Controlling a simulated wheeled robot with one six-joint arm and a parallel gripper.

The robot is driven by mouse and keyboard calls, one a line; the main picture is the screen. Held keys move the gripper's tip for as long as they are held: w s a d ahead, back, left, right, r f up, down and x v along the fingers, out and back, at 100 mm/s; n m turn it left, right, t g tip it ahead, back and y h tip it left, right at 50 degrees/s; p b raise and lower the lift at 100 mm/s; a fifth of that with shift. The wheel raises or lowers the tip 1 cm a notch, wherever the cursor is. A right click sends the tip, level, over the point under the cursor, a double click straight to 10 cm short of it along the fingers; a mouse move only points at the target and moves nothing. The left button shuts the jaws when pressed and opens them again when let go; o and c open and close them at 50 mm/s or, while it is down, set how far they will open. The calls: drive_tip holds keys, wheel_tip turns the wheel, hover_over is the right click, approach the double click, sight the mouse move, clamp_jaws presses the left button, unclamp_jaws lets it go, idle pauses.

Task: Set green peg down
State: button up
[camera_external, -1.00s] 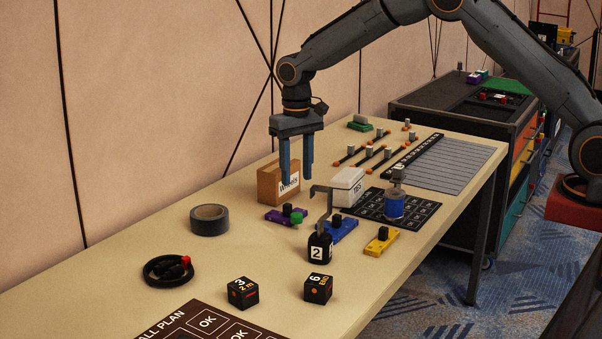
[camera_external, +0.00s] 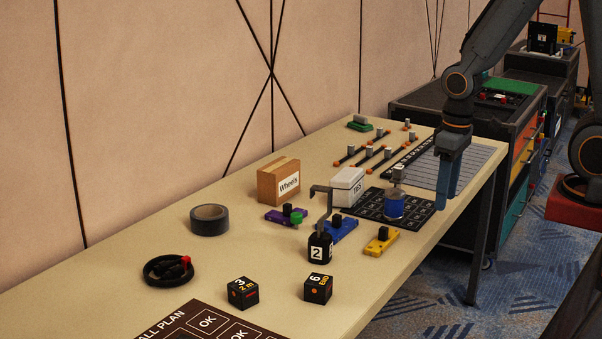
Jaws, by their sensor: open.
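A small green peg-like piece (camera_external: 297,219) is on the table beside the purple block (camera_external: 278,215), which has a black knob on it. I cannot tell whether the green piece touches the block. A green block with a grey top (camera_external: 360,124) lies at the far back of the table. My gripper (camera_external: 447,202) is open, pointing down at the table's right side, near the striped grey sheet. I see nothing held between its fingers. It is well to the right of both green things.
A blue-and-grey cylinder (camera_external: 394,205) stands on a black grid mat (camera_external: 367,206) left of my gripper. A Wheels carton (camera_external: 267,187), a white box (camera_external: 343,191), a black weight marked 2 (camera_external: 320,247) and a yellow block (camera_external: 381,242) stand nearby.

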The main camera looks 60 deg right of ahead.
drive_tip(key=shift+f, duration=0.1)
idle(0.3)
drive_tip(key=n+t+y+b, duration=0.2)
drive_tip(key=n+t+y, duration=0.2)
drive_tip(key=t, duration=0.7)
approach(300, 214)
drive_tip(key=shift+w+d+f, duration=0.15)
drive_tip(key=shift+d+f, duration=0.7)
drive_tip(key=shift+f, duration=0.05)
drive_tip(key=shift+w+a+f+n+t+y, duration=0.15)
drive_tip(key=shift+w+a+n+t+y, duration=0.2)
drive_tip(key=shift+y, duration=0.25)
drive_tip(key=shift+a+r+p+x, duration=0.2)
drive_tip(key=shift+p+x, duration=0.3)
drive_tip(key=shift+x, duration=1.4)
drive_tip(key=shift+a+r+p+x, duration=0.15)
drive_tip(key=shift+p+x, duration=0.3)
drive_tip(key=shift+x, duration=1.45)
drive_tip(key=shift+f, duration=0.1)
clamp_jaws()
